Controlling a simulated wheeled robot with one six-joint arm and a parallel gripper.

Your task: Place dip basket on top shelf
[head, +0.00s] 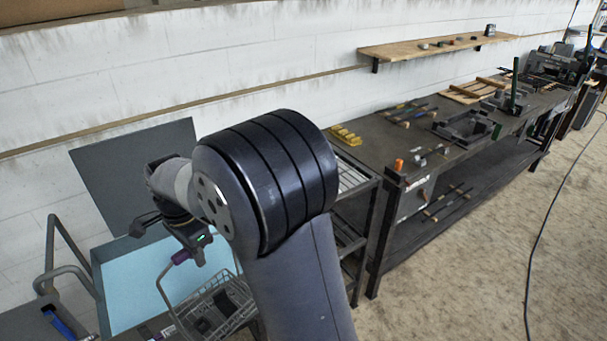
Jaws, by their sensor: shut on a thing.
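The dip basket (232,309) is a wire basket with a purple grip on its tall handle, low in the head view, and dark pieces lie in it. My gripper (190,252) is shut on the handle by the purple grip. The basket hangs below it, beside the blue tank; whether it touches anything underneath I cannot tell. A dark metal rack (356,180) with a barred top shelf and lower levels stands right of my arm. My arm hides the rack's left part and the basket's right edge.
An open tank (133,285) with light blue inside and a raised grey lid (140,172) is at the left. A long workbench (375,145) with tools adjoins the rack. A wooden wall shelf (430,50) holds small items. A cable crosses the open floor at right.

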